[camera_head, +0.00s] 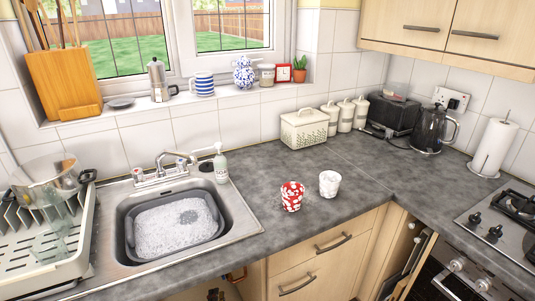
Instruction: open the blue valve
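The mixer tap (162,168) stands behind the sink, with a small handle on each side of its spout. The left handle (138,174) and the right handle (181,163) are too small for me to tell their colour marks or how far they are turned. I cannot make out a clearly blue valve. Below the counter front, small orange-brown and dark parts (237,275) show in the shadow, and I cannot tell what they are. My gripper does not show clearly anywhere in the view.
Foamy water fills the grey basin (177,229) in the sink. A soap bottle (220,166) stands right of the tap, and a dish rack (40,240) is at the left. A red-spotted mug (291,197) and a white mug (329,184) stand on the counter.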

